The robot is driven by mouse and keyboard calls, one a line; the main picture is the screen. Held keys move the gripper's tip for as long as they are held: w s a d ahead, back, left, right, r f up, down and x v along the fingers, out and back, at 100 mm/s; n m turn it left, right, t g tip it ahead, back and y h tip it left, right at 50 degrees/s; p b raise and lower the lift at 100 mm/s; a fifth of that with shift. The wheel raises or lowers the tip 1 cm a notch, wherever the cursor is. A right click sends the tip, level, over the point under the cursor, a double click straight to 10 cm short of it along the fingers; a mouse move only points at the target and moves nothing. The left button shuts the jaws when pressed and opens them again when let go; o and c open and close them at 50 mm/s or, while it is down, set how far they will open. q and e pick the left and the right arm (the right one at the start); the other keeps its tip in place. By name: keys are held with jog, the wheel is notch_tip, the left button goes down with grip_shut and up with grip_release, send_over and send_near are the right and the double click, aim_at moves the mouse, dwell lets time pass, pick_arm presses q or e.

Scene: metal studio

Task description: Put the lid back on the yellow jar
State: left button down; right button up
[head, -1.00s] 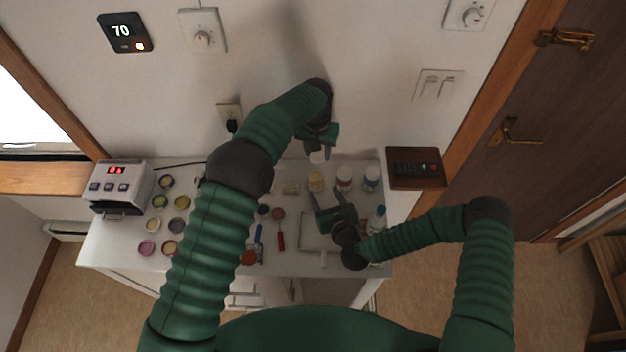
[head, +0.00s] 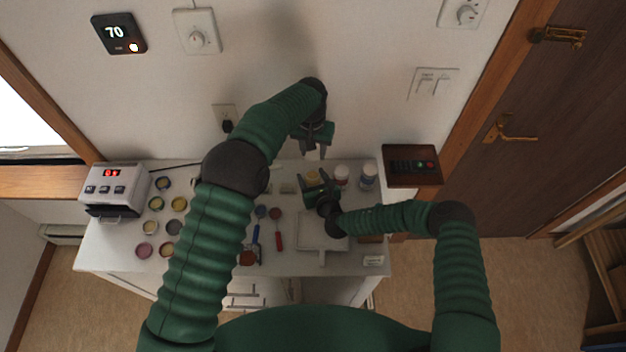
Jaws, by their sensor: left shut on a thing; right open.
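The yellow jar (head: 313,177) stands near the back of the white table, left of two other jars. My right gripper (head: 317,183) is open, with its fingers at the front and sides of the yellow jar; I cannot tell whether they touch it. My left gripper (head: 315,148) is above and behind the yellow jar, close to the wall. It is shut on a small pale thing, which looks like the white lid and is mostly hidden between the fingers. The lid is apart from the jar.
Two white-topped jars, one with a red label (head: 342,174) and one with a blue label (head: 368,176), stand close on the right. A white tray (head: 322,231) lies in front. Several paint pots, tools with red and blue handles and a grey device (head: 112,188) are left.

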jog(key=shift+w+a+f, duration=0.25)
jog(key=shift+w+a, duration=0.05)
jog(key=shift+w, duration=0.25)
grip_shut()
